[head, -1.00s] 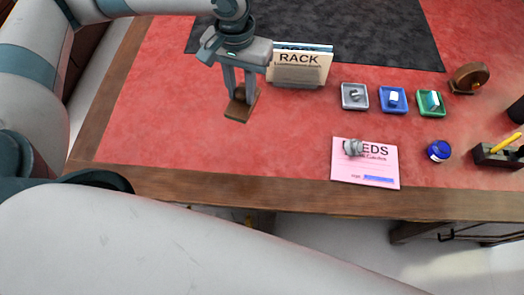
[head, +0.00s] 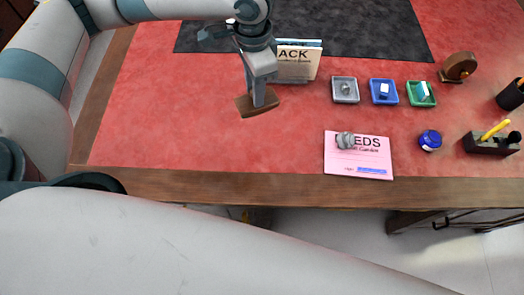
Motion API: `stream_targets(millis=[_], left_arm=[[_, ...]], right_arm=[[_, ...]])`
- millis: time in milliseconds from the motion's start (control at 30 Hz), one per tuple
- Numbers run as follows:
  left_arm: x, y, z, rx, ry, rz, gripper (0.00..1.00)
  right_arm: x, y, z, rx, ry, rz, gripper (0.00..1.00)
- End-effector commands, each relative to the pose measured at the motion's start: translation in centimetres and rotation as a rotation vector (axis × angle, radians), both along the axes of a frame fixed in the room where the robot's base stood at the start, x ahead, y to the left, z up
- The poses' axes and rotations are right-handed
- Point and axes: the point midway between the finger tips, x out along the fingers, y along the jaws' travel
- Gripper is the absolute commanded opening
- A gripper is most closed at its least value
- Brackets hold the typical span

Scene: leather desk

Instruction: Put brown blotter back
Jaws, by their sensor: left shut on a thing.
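The brown blotter (head: 262,106) is a small brown wooden piece with a flat base. It is in my left gripper (head: 259,90), which is shut on it and points down over the red desk top, left of the middle. The fingers hide the blotter's upper part. Whether its base is touching the desk or just above it, I cannot tell. My right gripper is not in view.
Behind it stands a rack of booklets (head: 296,62). To the right are grey (head: 337,97), blue (head: 374,98) and green (head: 431,99) trays, a pink seed card (head: 358,168), a blue jar (head: 430,140), a brown wheel-shaped object (head: 460,65) and a pen holder (head: 480,147). The red surface at left is clear.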

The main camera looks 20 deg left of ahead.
Motion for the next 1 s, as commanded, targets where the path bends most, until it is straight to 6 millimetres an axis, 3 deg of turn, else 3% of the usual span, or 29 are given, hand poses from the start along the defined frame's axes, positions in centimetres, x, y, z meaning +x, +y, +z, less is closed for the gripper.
stream_targets(millis=[800, 1000], left_arm=[[2.6, -9.4, -3.3, -0.001, -0.001, -1.543, 0.07], [2.8, -11.3, -3.9, -0.001, -0.001, -1.842, 0.07]], right_arm=[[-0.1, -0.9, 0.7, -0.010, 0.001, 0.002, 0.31], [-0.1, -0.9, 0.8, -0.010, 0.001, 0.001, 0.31]])
